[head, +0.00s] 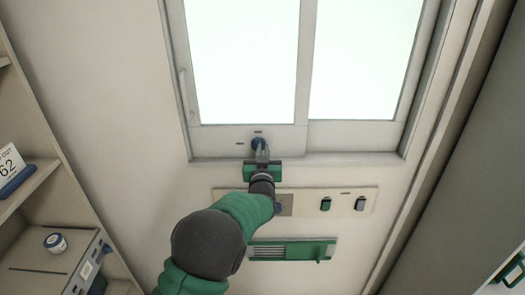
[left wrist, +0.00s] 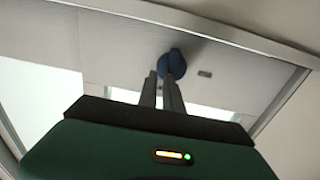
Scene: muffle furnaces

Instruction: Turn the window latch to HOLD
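The window latch (head: 258,143) is a small round blue knob on the lower frame of the left window pane, with small dark marks above it and to its left. It also shows in the left wrist view (left wrist: 173,64). My left gripper (head: 261,153) is at the latch from below. In the left wrist view, its two grey fingers (left wrist: 161,86) are close together with a narrow gap, and their tips reach the knob's lower edge. The fingers partly hide the knob, so whether they press on it is unclear. My right gripper is not in view.
Below the window is a panel with a green switch (head: 325,204) and a grey-blue switch (head: 360,203). Under it is a green-framed vent (head: 291,250).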

